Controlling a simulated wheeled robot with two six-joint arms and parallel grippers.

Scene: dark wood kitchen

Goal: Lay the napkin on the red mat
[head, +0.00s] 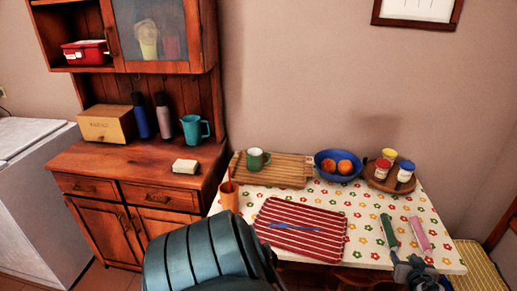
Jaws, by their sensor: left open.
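The red mat (315,217) with pale stripes lies flat at the table's front left. A blue utensil (293,226) lies across it. A narrow pink strip (419,233), which looks like the folded napkin, lies on the table's right side. A slim green object (389,230) lies just left of it. My left gripper (414,265) is open at the table's front right edge, just in front of the pink and green items. I see nothing between its fingers, though they are small and dark here. My right gripper is out of view.
A wooden board (285,172) with a green mug (257,159), a blue fruit bowl (330,174) and a round tray (372,182) with jars line the table's back. An orange cup (229,196) stands left of the mat.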

